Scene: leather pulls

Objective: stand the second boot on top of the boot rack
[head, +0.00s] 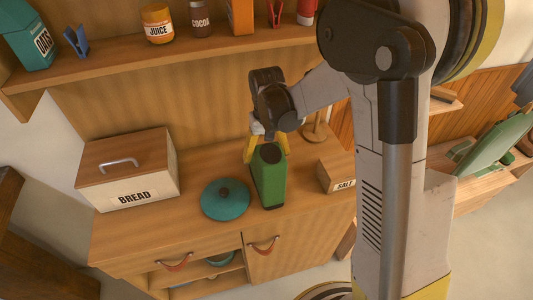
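A green boot-like object (268,184) with a dark opening at its top stands upright on the wooden sideboard. My gripper (267,146) reaches down at its upper end, with its yellow fingers spread to either side of the top. Whether the fingers touch the object cannot be told. A second green shape (499,143), perhaps the other boot, leans or lies at the right on a low wooden piece (484,186) that may be the boot rack. My arm hides part of that area.
On the sideboard (152,222) are a bread box (130,170), a teal lidded pot (225,199) and a salt box (337,173). A shelf (110,67) with jars and cartons runs above. Leather pulls (263,246) are on the front, where a compartment stands open.

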